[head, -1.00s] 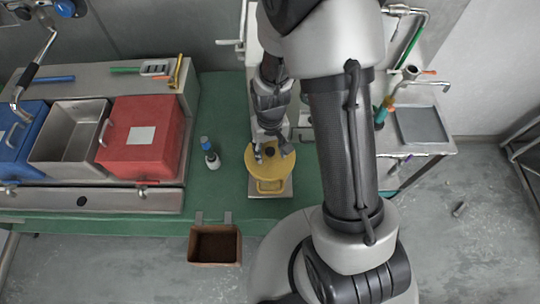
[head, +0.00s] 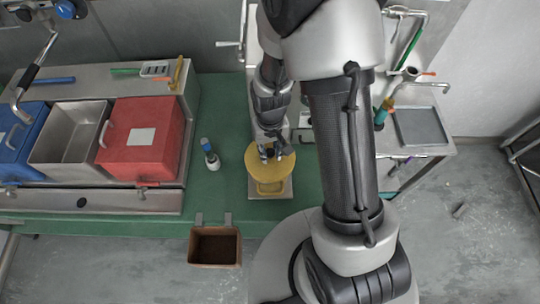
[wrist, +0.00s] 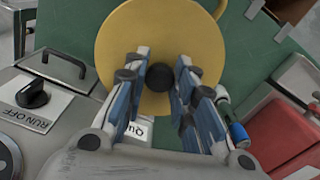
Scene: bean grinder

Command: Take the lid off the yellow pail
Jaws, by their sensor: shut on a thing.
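The yellow pail (head: 268,188) stands on a small metal platform on the green table, with its round yellow lid (head: 258,170) on top. The lid also fills the upper middle of the wrist view (wrist: 140,28), with a dark round knob (wrist: 159,77) at its centre. My gripper (head: 271,154) is over the lid's middle. In the wrist view its blue-padded fingers (wrist: 160,88) stand on either side of the knob and are shut on it. In the head view the fingers hide the knob.
A small bottle with a blue cap (head: 209,155) stands left of the pail. A red lidded bin (head: 165,155), an open steel bin (head: 72,150) and a blue bin (head: 22,150) are farther left. A brown open box (head: 215,247) hangs at the table's front edge.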

